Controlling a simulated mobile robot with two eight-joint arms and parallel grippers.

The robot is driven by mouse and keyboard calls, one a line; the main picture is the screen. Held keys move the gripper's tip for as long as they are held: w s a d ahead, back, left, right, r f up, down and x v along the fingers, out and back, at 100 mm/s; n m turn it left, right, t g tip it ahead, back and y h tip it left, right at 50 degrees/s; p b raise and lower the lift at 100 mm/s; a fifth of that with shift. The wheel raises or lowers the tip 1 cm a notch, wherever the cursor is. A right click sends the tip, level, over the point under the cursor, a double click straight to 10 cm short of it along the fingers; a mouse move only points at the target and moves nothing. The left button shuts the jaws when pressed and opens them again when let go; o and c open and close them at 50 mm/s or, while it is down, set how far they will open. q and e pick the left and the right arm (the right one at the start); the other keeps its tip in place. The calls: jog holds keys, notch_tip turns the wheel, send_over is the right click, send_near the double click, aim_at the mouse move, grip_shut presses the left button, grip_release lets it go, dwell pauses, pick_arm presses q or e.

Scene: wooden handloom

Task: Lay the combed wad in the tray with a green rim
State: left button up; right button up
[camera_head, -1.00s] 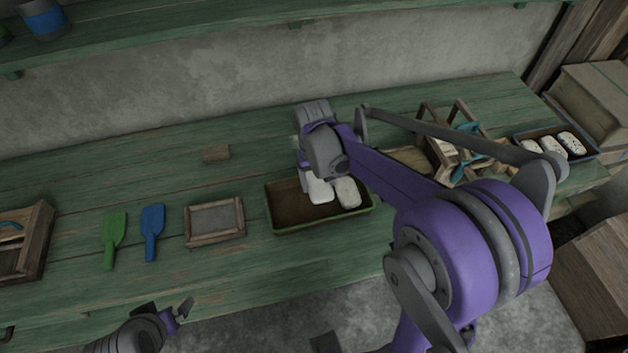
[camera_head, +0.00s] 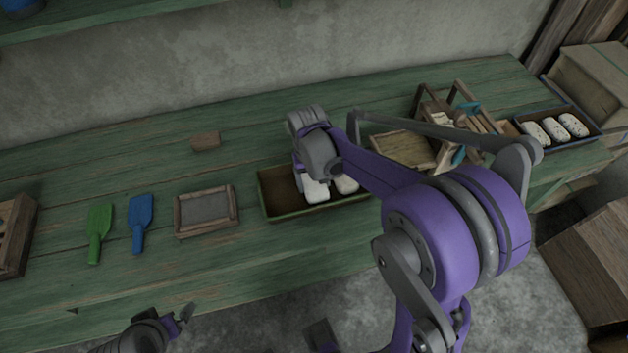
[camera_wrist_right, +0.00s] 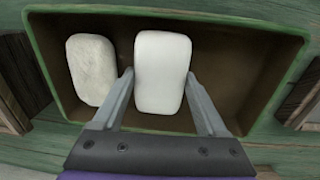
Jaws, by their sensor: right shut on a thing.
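The tray with a green rim (camera_head: 287,213) stands on the bench in the middle of the head view. Its rim (camera_wrist_right: 52,80) also frames the right wrist view. My right gripper (camera_wrist_right: 159,78) is shut on a smooth white combed wad (camera_wrist_right: 162,62), one finger on each side. This wad (camera_head: 316,190) is within the tray's outline, left of a second wad in the head view. The second, rougher pale wad (camera_wrist_right: 90,70) lies in the tray, apart from the held one. I cannot tell whether the held wad touches the floor. My left gripper (camera_head: 182,319) is low at the front, seemingly empty.
A wooden frame (camera_head: 206,211), a blue paddle (camera_head: 140,220) and a green paddle (camera_head: 99,232) lie left of the tray. A wooden block (camera_head: 206,141) lies behind. A dark tray (camera_head: 553,142) with several speckled wads is at the far right. The wrist view shows bare tray floor right of the held wad.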

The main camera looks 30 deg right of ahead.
jog(key=o, duration=1.1)
jog(key=shift+r+p, duration=2.45)
jog(key=shift+r, duration=1.6)
jog(key=shift+s, duration=0.1)
